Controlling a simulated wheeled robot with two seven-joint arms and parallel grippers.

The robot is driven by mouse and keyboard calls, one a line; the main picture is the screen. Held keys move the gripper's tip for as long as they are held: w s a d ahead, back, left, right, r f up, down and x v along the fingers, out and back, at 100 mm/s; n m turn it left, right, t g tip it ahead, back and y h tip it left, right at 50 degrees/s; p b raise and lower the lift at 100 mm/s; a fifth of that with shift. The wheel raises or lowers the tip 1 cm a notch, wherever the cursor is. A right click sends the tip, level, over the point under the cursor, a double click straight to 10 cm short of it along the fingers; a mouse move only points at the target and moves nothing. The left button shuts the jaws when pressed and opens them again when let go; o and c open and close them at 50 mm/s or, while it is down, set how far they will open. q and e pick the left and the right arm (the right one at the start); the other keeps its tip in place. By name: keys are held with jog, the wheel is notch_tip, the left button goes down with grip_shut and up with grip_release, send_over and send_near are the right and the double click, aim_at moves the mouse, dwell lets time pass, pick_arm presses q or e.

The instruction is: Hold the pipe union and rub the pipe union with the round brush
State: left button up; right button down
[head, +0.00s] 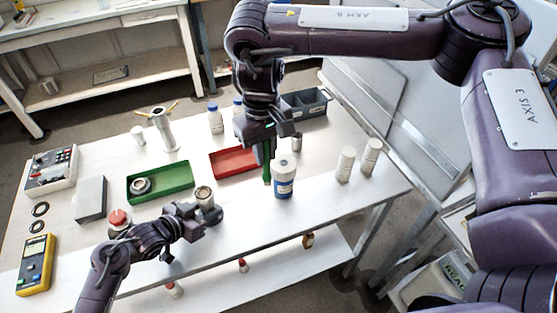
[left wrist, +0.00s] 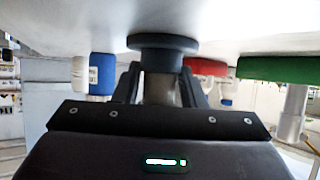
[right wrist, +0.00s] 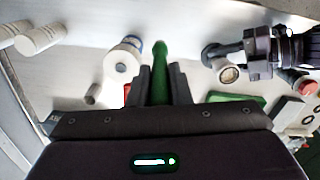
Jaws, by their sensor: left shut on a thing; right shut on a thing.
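The pipe union (head: 204,194), a metal cylinder with a dark flanged base, is upright near the table's front edge. My left gripper (head: 190,222) is shut on its side. In the left wrist view its dark flange (left wrist: 163,43) is at or just above the tabletop, and its metal body (left wrist: 160,90) is between the fingers. My right gripper (head: 268,145) is shut on the round brush (head: 267,170), of which a green, rod-like part shows pointing down; it also shows in the right wrist view (right wrist: 160,62). The brush is apart from the union, to its right. Its upper part is hidden.
A blue-and-white jar (head: 285,178) stands right beside the brush. A red tray (head: 232,162) lies behind. A green tray (head: 160,184) holds a ring-shaped part. White bottles (head: 358,162) stand at right. A red button (head: 119,221) is near my left arm. Front-middle tabletop is clear.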

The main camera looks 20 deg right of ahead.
pick_arm(q)
jog(key=shift+a, duration=0.1)
pick_arm(e)
jog(key=w+a+r+n, duration=0.3)
jog(key=a, duration=0.4)
jog(key=w+a+r+n, duration=0.2)
jog(key=a+n, duration=0.2)
jog(key=a, duration=0.2)
jog(key=shift+a+f, duration=2.25)
jog(key=shift+f, duration=1.65)
jog(key=d+r, duration=0.4)
jog(key=r, duration=0.4)
jog(key=shift+w, duration=0.2)
